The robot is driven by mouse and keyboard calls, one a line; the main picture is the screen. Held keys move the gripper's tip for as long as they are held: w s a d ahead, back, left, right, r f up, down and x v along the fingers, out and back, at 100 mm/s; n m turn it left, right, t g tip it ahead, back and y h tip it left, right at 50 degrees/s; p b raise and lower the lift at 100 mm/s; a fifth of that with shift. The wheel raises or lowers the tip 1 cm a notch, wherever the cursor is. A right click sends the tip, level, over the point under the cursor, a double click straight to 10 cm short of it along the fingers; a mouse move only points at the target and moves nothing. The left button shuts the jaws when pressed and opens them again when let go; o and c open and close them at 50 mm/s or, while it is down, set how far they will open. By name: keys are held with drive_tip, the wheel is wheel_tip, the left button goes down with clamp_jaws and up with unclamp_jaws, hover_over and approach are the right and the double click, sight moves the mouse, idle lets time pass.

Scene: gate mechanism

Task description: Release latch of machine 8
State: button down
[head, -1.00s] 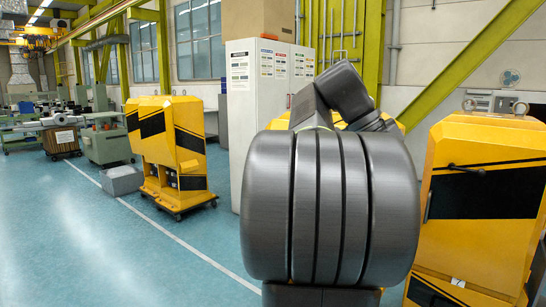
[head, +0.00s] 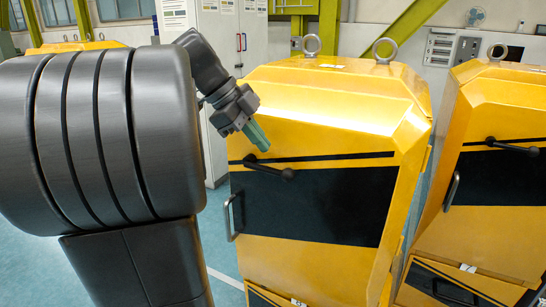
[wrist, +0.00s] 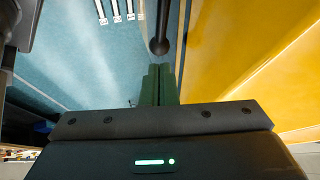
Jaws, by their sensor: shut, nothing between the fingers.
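A yellow machine (head: 310,120) with a black band stands at the centre of the head view. Its front carries a black latch lever (head: 268,168) with a round knob at its right end, lying roughly level. I cannot read a machine number. My gripper (head: 257,136) has green fingers, shut and empty, just above the lever in the picture; contact cannot be told. In the wrist view the shut fingers (wrist: 159,85) point at a dark rod with a round knob (wrist: 159,45), probably the lever. A gap between fingertips and knob is small or hidden.
A second yellow machine (head: 505,165) with a similar lever stands close on the right. A metal door handle (head: 230,217) sticks out at the centre machine's left edge. White cabinets (head: 225,35) stand behind. My arm covers the left side.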

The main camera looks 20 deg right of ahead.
sight(281, 174)
drive_tip(key=p+x, duration=0.1)
drive_tip(key=x, duration=0.4)
drive_tip(key=shift+s+d+f, duration=0.1)
drive_tip(key=shift+s+d, duration=0.05)
drive_tip(key=shift+s, duration=0.05)
drive_tip(key=shift+d+f, duration=0.2)
drive_tip(key=shift+f, duration=0.25)
drive_tip(key=f+t+b, duration=0.1)
drive_tip(key=f+y+b, duration=0.1)
drive_tip(key=b, duration=0.1)
drive_tip(key=shift+s+d+f+m+t+y+b, duration=0.2)
drive_tip(key=shift+s+d+m+t+y+b, duration=0.1)
drive_tip(key=shift+t, duration=0.1)
wheel_tip(281, 174, down, 3)
drive_tip(key=t+y+b, duration=0.2)
drive_tip(key=b, duration=0.1)
drive_tip(key=shift+f+m+t+y, duration=0.1)
drive_tip(key=shift+m+t+y, duration=0.2)
drive_tip(key=shift+t, duration=0.1)
drive_tip(key=shift+w+a+f, duration=0.15)
drive_tip(key=shift+f, duration=0.3)
drive_tip(key=shift+f, duration=0.1)
